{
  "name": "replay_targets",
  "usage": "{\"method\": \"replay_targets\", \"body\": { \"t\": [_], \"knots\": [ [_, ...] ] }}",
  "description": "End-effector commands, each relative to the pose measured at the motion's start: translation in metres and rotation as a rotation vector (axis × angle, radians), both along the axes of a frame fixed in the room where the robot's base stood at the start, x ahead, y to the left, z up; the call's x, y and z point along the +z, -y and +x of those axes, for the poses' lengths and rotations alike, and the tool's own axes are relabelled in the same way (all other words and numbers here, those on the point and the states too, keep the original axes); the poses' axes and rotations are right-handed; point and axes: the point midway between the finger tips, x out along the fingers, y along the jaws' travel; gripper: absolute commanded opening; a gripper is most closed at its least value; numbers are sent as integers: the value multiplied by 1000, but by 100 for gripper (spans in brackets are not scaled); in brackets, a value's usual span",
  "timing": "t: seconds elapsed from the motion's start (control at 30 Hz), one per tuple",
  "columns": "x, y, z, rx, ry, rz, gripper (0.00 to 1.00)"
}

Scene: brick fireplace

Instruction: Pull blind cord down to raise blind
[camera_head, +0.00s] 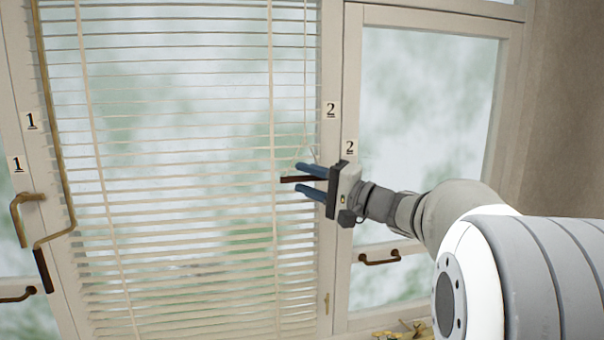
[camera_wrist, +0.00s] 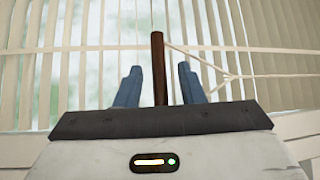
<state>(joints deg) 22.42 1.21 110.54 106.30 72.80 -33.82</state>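The white slatted blind (camera_head: 180,160) hangs lowered over the middle window. Thin pale cords (camera_head: 306,70) run down its right side to a small triangle near my gripper. My gripper (camera_head: 298,181) is at the blind's right edge, its blue fingers pointing left. It is open. A dark brown rod-like handle (camera_head: 290,179) lies between the fingers. In the wrist view the brown handle (camera_wrist: 158,65) stands between both fingers, with a gap visible on each side. A pale cord (camera_wrist: 195,52) runs right from the handle into a forked piece. The handle's lower end is hidden behind my gripper.
A bronze crank rod (camera_head: 65,180) with a dark grip hangs at the blind's left side. Window handles (camera_head: 380,258) and (camera_head: 28,205) stick out from the frames. Labels 1 and 2 mark the frames. Yellowish items (camera_head: 400,332) lie at the bottom edge.

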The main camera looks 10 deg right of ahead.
Motion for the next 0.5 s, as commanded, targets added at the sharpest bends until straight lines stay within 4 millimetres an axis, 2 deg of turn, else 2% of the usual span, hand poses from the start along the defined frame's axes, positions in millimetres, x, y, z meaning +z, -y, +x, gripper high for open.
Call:
{"method": "replay_targets", "body": {
  "t": [0.13, 0.37, 0.5],
  "knots": [
    [2, -7, 7, 0, 0, 0, 35],
    [1, -8, 7, 0, 0, 0, 35],
    [1, -8, 7, 0, -1, -1, 26]
  ]
}}
